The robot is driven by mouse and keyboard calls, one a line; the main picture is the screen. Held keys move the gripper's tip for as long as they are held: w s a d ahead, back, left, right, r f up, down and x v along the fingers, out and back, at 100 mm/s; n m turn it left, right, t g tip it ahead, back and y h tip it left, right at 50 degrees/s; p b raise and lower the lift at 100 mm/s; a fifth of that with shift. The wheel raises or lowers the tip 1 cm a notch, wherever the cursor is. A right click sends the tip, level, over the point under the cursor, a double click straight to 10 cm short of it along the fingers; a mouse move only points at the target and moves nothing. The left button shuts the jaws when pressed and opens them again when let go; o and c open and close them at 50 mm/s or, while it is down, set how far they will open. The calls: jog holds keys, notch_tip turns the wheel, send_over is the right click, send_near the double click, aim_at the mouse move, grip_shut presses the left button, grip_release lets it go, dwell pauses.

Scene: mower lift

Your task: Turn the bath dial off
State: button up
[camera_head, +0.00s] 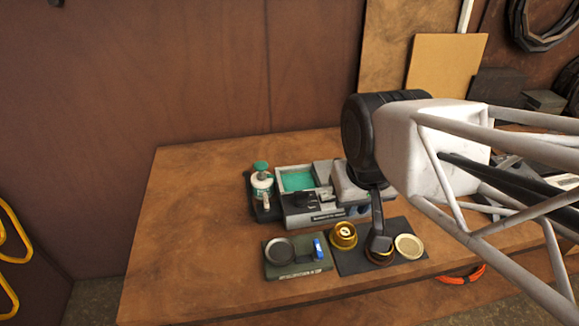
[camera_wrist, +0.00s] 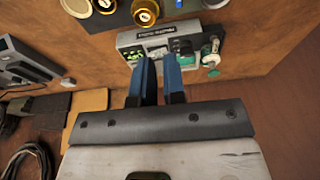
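The grey bath unit (camera_head: 327,214) stands on the wooden bench, with a teal-filled tray (camera_head: 297,180) at its back left and a labelled front. A dark knob-like shape (camera_head: 303,199) shows on its top; I cannot tell for certain that it is the dial. The bath unit also shows upside down in the wrist view (camera_wrist: 180,30). My gripper (camera_wrist: 157,62) points at the unit, its two blue fingers parallel with a gap between them and nothing seen held. My gripper hides part of the unit in both views, and contact cannot be told.
A green box (camera_head: 297,268) with a round grey dish and blue part sits in front. A dark mat (camera_head: 345,262) holds a brass cup (camera_head: 343,235) and a pale round lid (camera_head: 409,246). A teal-capped bottle (camera_head: 262,180) stands left of the bath. The bench's left side is clear.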

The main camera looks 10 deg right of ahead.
jog(key=o, duration=0.5)
jog(key=shift+w+f, duration=0.1)
jog(key=shift+w, duration=0.15)
jog(key=shift+c, duration=0.2)
jog(key=shift+w+a+m, duration=0.1)
jog(key=shift+w+m, duration=0.25)
jog(key=shift+m, duration=0.15)
jog(key=m+g+y, duration=0.3)
jog(key=m+y, duration=0.2)
jog(key=m, duration=1.2)
send_near(303, 191)
jog(key=shift+s+a+f, duration=0.15)
jog(key=shift+a+f, duration=0.5)
jog(key=shift+f, duration=0.2)
jog(key=shift+f, duration=0.15)
jog(key=shift+h, duration=0.3)
jog(key=shift+x, duration=3.8)
grip_shut()
